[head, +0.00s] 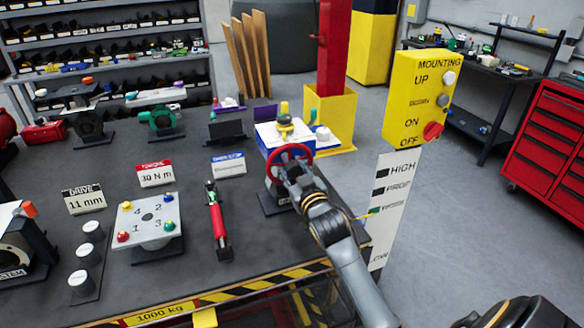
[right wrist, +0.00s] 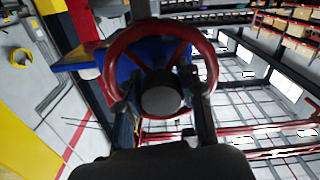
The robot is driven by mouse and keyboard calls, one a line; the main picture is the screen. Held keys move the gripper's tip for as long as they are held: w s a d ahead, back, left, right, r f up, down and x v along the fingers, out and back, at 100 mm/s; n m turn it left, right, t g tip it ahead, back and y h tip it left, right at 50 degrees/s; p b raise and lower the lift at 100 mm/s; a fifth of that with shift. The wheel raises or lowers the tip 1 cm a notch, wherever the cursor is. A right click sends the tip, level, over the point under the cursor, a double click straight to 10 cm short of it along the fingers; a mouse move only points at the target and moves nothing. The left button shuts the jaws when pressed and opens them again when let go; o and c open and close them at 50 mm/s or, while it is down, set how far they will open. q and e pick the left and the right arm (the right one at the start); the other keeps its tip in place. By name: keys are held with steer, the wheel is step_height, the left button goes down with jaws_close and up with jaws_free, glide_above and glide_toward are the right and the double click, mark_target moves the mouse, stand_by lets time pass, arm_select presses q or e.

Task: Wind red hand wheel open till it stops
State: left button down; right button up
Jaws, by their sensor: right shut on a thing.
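The red hand wheel (head: 289,147) stands upright on a dark mount (head: 270,203) near the right side of the dark table. My right gripper (head: 289,172) is at the wheel's front and hides its lower part. In the right wrist view, the red wheel (right wrist: 124,38) fills the upper middle, with its grey round hub (right wrist: 162,97) facing me. There my right gripper (right wrist: 161,100) has one finger on each side of the hub, at the lower rim, and is shut on the wheel. My left gripper is not in view.
A blue and white box with a yellow top (head: 283,128) stands just behind the wheel. A yellow control panel (head: 415,100) on a white post (head: 396,200) stands to the right. A red tool (head: 216,220) lies left of the wheel, beside a plate with coloured knobs (head: 148,230).

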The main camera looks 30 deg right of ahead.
steer(key=n+p, duration=0.2)
steer(key=n, duration=0.2)
steer(key=shift+d+r, duration=0.1)
steer(key=n+p, duration=0.1)
steer(key=n, duration=0.3)
steer(key=shift+n, duration=0.4)
steer(key=n+p, duration=0.1)
steer(key=n, duration=0.3)
steer(key=shift+d+r+n+p, duration=0.1)
steer(key=shift+r+n+p, duration=0.05)
steer(key=shift+n+p, duration=0.2)
steer(key=n+p, duration=0.1)
steer(key=n, duration=0.3)
steer(key=shift+r, duration=0.1)
steer(key=n+p, duration=0.2)
steer(key=n, duration=0.3)
steer(key=n+p, duration=0.1)
steer(key=n, duration=0.2)
steer(key=shift+r+n+p, duration=0.1)
steer(key=shift+n+p, duration=0.15)
steer(key=shift+p, duration=0.05)
steer(key=n+p, duration=0.2)
steer(key=n, duration=0.2)
steer(key=shift+a+n+p, duration=0.2)
steer(key=shift+n+p, duration=0.5)
steer(key=shift+n, duration=1.2)
